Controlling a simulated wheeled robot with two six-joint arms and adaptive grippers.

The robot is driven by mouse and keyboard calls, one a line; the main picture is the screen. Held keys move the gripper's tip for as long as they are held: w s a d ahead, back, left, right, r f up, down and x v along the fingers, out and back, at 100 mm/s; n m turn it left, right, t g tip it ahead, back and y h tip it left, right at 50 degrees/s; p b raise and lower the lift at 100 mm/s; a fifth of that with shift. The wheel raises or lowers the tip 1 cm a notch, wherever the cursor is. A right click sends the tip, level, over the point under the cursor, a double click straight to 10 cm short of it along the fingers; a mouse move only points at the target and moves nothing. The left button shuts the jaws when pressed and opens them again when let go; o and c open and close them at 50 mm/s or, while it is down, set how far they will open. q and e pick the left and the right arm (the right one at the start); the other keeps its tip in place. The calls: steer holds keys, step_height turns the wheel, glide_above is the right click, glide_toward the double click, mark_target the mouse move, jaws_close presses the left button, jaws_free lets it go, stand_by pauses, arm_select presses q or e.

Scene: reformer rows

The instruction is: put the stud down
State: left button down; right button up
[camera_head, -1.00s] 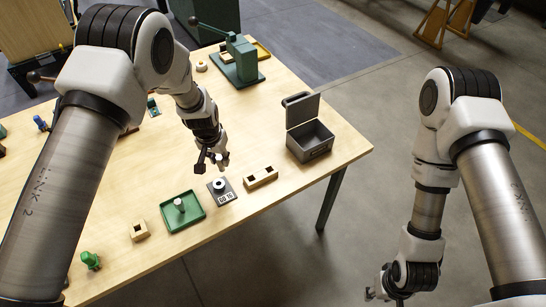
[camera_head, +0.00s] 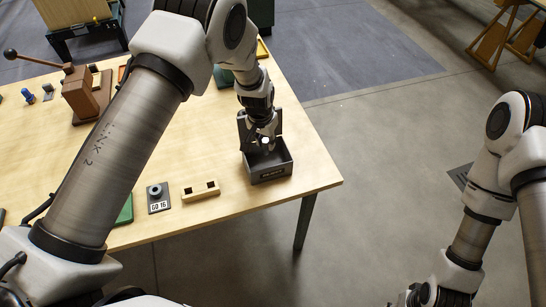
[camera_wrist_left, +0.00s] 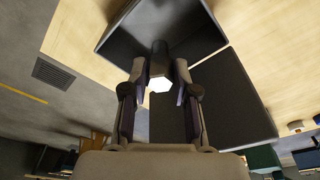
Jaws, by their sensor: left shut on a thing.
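My left gripper (camera_head: 262,140) is over the open grey box (camera_head: 271,175), whose lid stands up at the back. It is shut on the stud (camera_wrist_left: 160,62), which shows in the left wrist view as a dark shank with a bright hexagonal end between the fingers. The stud points toward the box's dark inside; whether it touches the floor of the box I cannot tell. In the head view the stud is small and partly hidden. My right gripper (camera_head: 408,298) is at the bottom edge, cut off and too unclear to read.
A green tray (camera_head: 125,211) is partly hidden behind my left arm. The table's right edge is close to the box.

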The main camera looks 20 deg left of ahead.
mark_target(266, 154)
arm_select(q)
steer(key=f, duration=0.2)
steer(key=f+p, duration=0.1)
steer(key=f, duration=0.3)
steer(key=shift+w+d+p, duration=0.2)
steer(key=shift+d+p, duration=0.1)
steer(key=shift+f, duration=0.4)
steer(key=shift+a, duration=0.25)
steer(key=shift+s+f, duration=0.1)
steer(key=shift+f+b, duration=0.2)
steer(key=shift+b, duration=0.15)
steer(key=c, duration=0.9)
jaws_free()
steer(key=shift+d+r, duration=0.1)
